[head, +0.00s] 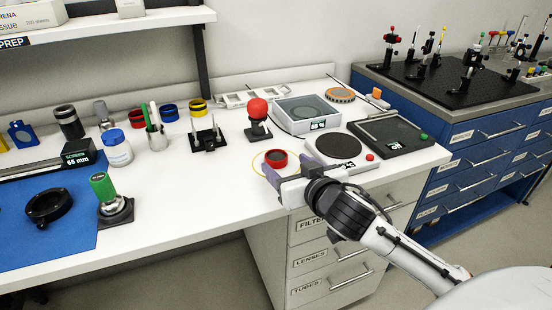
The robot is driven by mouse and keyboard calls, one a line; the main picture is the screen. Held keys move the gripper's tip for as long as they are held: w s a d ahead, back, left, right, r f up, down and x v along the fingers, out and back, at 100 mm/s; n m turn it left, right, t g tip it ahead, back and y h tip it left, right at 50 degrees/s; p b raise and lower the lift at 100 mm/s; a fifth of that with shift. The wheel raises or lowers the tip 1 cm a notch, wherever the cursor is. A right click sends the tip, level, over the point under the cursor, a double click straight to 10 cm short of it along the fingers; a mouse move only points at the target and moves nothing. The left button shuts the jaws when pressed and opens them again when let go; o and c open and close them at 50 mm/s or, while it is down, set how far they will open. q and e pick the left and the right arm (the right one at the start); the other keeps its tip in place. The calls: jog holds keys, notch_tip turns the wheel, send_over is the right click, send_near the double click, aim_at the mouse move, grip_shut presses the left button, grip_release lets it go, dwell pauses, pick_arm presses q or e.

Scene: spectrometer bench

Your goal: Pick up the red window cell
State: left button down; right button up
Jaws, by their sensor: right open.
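A short red ring-shaped cell (276,159), dark inside, sits on the white bench near its front edge, inside a thin yellow circle. My right gripper (289,166) is open at the front edge, with its purple-grey fingers on the near side and to the right of the red cell. The cell's lower front is partly close to or behind the fingers; I cannot tell whether they touch it. Another red ring (139,116) stands at the back left beside blue and yellow ones. My left gripper is not in view.
A red-topped post (258,118) stands behind the cell. A round dark plate (333,147) lies to the right, with a clear-lidded box (306,113) behind it. A green-topped post (107,192) stands on the left. The bench between that post and the cell is clear.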

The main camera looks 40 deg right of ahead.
aim_at(277, 158)
jog(key=x, duration=0.4)
jog(key=shift+w, duration=0.15)
jog(key=c, duration=1.2)
